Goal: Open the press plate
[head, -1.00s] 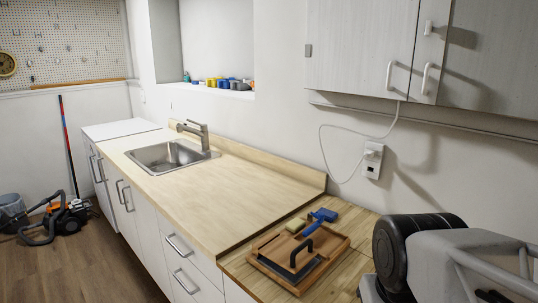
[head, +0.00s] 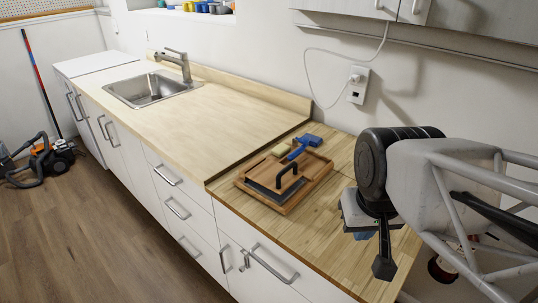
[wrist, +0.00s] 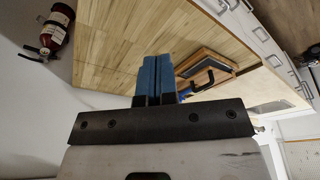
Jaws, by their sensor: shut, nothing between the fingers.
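The press plate (head: 268,192) is a dark flat plate with a black arched handle (head: 288,176). It lies on a wooden tray (head: 313,190) on the wood-strip counter. Its handle also shows in the wrist view (wrist: 203,82), right of my fingers. My gripper (head: 365,236) hangs over the counter to the right of the tray, apart from it. In the wrist view my blue fingers (wrist: 157,76) are side by side, shut and empty.
A pale yellow block (head: 281,149) and a blue tool (head: 305,142) sit at the tray's back edge. A white wall outlet (head: 357,86) with a plugged cord is behind. A red fire extinguisher (wrist: 56,30) hangs on the wall. The pale counter (head: 215,125) is clear.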

